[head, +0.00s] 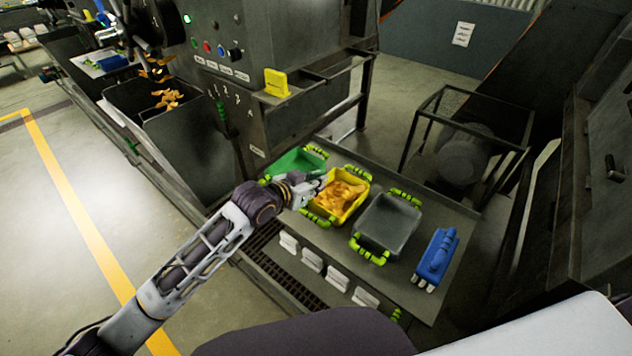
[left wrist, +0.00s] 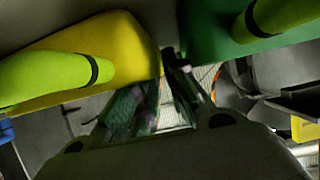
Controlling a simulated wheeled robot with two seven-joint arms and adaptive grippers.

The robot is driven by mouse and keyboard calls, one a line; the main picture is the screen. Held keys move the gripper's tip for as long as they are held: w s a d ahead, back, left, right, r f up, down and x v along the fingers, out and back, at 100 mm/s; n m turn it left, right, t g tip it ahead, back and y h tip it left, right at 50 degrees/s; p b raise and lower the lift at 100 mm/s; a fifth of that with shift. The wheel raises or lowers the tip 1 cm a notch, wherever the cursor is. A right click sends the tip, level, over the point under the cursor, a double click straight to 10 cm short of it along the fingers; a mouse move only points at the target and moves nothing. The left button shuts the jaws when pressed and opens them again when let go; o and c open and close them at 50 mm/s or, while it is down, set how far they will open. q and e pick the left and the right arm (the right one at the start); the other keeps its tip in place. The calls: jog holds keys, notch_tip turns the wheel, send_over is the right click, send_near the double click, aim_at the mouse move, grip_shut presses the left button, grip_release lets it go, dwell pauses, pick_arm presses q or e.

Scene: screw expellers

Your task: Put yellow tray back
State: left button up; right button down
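The yellow tray (head: 331,211) sits on a low grey shelf with tan-orange material in it and a bright green handle at each end. It also shows in the left wrist view (left wrist: 132,48), at the upper left, with one handle close to the camera. My left gripper (head: 312,187) is at the left side of the yellow tray, beside the green tray (head: 290,163). In the left wrist view its fingers (left wrist: 165,105) stand apart, with a gap between them and nothing visibly held. The head view does not show the fingertips clearly. My right gripper is out of view.
A grey empty tray (head: 388,226) and a blue block-like item (head: 437,255) stand right of the yellow tray on the shelf (head: 405,283). White items line the shelf front. A machine with a control panel (head: 215,50) rises behind; a black frame (head: 462,150) stands at the right.

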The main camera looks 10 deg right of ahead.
pick_arm(q)
jog(key=shift+r, duration=0.15)
jog(key=shift+a, duration=0.1)
jog(key=v, duration=1.1)
jog(key=shift+s+a+r+b, duration=0.2)
jog(key=shift+s+a+b, duration=0.05)
jog(key=shift+b, duration=0.1)
dwell(0.6)
jog(key=shift+f, duration=0.1)
